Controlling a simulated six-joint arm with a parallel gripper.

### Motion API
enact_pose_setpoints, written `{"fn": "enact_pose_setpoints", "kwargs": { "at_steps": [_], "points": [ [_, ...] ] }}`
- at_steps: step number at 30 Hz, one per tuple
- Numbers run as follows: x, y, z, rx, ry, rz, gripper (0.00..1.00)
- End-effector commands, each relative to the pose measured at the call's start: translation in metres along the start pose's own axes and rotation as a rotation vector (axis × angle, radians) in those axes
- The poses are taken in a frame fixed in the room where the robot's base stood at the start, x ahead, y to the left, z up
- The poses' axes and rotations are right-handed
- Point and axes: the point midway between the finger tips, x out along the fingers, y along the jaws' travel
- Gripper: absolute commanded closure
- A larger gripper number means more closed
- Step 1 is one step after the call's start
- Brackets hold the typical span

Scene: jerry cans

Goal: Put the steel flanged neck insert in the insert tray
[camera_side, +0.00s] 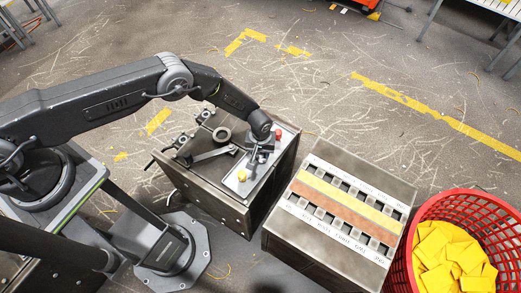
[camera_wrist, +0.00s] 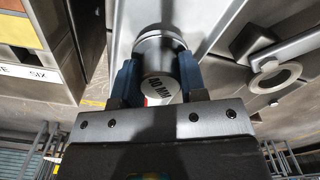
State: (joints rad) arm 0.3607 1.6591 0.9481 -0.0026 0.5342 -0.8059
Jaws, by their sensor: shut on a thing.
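My gripper (camera_side: 262,158) is above the right part of the steel bench in the side view. In the wrist view its two blue-lined fingers (camera_wrist: 158,85) are shut on a steel cylindrical piece with a wider rim (camera_wrist: 160,55), which looks like the flanged neck insert. Its near face is pale with dark lettering. In the side view the held piece is too small and covered to make out. A light grey plate (camera_side: 282,149) lies under the gripper, with a red piece (camera_side: 278,133) and a yellow piece (camera_side: 241,175) on it. I cannot tell whether this plate is the insert tray.
A steel ring fixture (camera_side: 221,135) with clamps stands on the bench (camera_side: 222,203); it also shows in the wrist view (camera_wrist: 269,67). To the right is a slotted, labelled box (camera_side: 322,240) with yellow and orange strips. A red basket (camera_side: 490,210) holds several yellow pieces.

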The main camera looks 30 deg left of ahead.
Motion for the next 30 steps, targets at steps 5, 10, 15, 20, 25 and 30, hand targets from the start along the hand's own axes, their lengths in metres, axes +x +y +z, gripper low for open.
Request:
{"fn": "enact_pose_setpoints", "kwargs": {
  "at_steps": [5, 10, 15, 20, 25, 30],
  "points": [
    [-0.001, 0.000, 0.000, 0.000, 0.001, 0.001, 0.90],
    [0.003, 0.000, 0.000, 0.000, -0.001, -0.001, 0.59],
    [0.003, 0.000, 0.000, 0.000, 0.000, 0.000, 0.43],
    [0.002, 0.000, 0.000, 0.000, 0.000, 0.000, 0.36],
    [0.002, 0.000, 0.000, 0.000, 0.000, 0.000, 0.36],
    [-0.012, 0.001, -0.001, 0.000, 0.002, 0.002, 0.36]
  ]
}}
